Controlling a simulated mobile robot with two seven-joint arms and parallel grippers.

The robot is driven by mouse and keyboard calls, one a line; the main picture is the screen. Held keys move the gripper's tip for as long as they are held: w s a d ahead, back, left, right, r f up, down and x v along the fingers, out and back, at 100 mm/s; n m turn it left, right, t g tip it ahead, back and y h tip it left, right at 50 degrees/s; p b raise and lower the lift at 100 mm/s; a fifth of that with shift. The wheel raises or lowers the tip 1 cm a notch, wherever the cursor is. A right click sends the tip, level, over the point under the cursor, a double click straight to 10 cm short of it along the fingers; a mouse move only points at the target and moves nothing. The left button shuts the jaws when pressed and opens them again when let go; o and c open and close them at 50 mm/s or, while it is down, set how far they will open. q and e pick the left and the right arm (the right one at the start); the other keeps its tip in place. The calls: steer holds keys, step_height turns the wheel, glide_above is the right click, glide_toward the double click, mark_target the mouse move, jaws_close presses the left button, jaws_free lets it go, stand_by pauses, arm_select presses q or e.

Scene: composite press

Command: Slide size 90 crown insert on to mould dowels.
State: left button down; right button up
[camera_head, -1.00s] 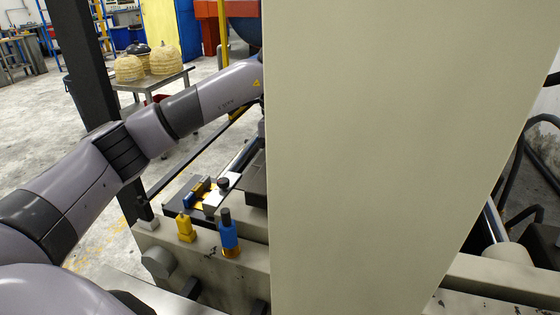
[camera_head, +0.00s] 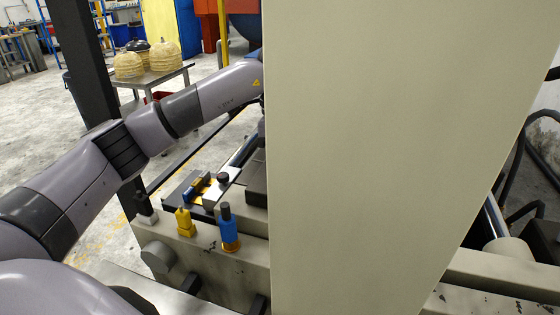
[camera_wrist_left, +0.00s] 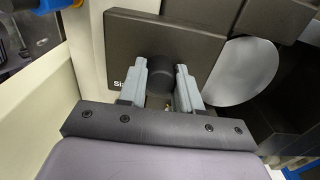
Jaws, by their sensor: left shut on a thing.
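In the left wrist view a dark grey plate (camera_wrist_left: 128,38) with a partly covered white label starting "Si" lies in front of my left gripper (camera_wrist_left: 160,67). It appears to be the crown insert. The two grey fingers are closed on a dark round knob on its face, near its lower edge. In the head view my left arm reaches from the left behind a large beige panel, which hides the gripper and the insert. The mould dowels cannot be made out. My right gripper is not in view.
The beige panel (camera_head: 390,150) fills the middle of the head view. A yellow fitting (camera_head: 185,223) and a blue fitting (camera_head: 229,228) stand on the machine's front ledge. Pale domes (camera_head: 163,56) sit on a metal table (camera_head: 150,80) behind. A round pale surface (camera_wrist_left: 243,70) lies right of the plate.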

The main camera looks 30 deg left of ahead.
arm_select(q)
steer(key=c, duration=0.7)
jaws_free()
steer(key=shift+f, duration=0.1)
steer(key=shift+r, duration=3.65)
steer(key=shift+s+f, duration=0.1)
steer(key=shift+s, duration=0.05)
